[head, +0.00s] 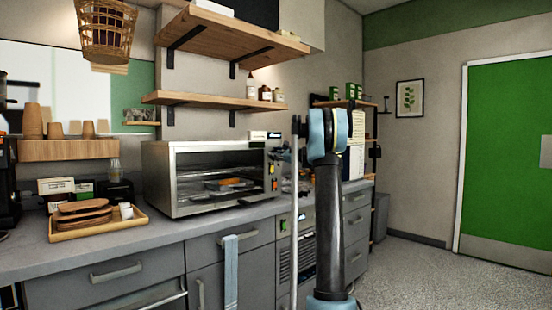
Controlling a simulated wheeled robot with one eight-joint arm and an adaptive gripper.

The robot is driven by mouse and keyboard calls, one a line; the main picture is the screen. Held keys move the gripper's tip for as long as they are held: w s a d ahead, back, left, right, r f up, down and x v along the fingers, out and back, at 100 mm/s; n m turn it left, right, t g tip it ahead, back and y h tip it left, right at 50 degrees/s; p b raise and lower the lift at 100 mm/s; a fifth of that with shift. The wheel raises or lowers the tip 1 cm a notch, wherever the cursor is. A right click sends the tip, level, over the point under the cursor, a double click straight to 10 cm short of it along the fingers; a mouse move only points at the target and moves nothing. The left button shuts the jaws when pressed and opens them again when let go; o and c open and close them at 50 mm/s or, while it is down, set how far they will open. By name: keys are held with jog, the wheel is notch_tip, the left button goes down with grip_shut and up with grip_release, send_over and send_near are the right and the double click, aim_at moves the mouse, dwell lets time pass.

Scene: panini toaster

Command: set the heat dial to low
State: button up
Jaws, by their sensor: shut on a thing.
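The panini toaster (163,182) is a steel box with an open-looking front on the grey counter. Flat orange-brown food on a tray (228,184) shows inside it. Its narrow control panel (272,158) is at the right of the front, with small orange and yellow marks. My gripper (284,184) shows only as a small dark shape at the panel's right edge, partly behind my arm. It is shut at the panel, apparently on the heat dial. The dial's pointer and setting are too small and hidden to read.
A wooden tray (98,232) with brown boards and a small white cup sits left of the toaster. A wooden shelf (213,98) hangs above it. A blue-grey towel (231,275) hangs from the counter front. The floor (430,275) at right is clear.

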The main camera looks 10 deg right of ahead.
jog(key=n, duration=0.5)
jog(key=shift+a+f+n, duration=0.1)
jog(key=shift+n, duration=0.2)
jog(key=n, duration=0.5)
jog(key=shift+s+f, duration=0.15)
jog(key=shift+n, duration=0.4)
jog(key=o, duration=1.1)
jog(key=shift+a, duration=0.1)
jog(key=shift+c, duration=0.2)
jog(key=v, duration=1.2)
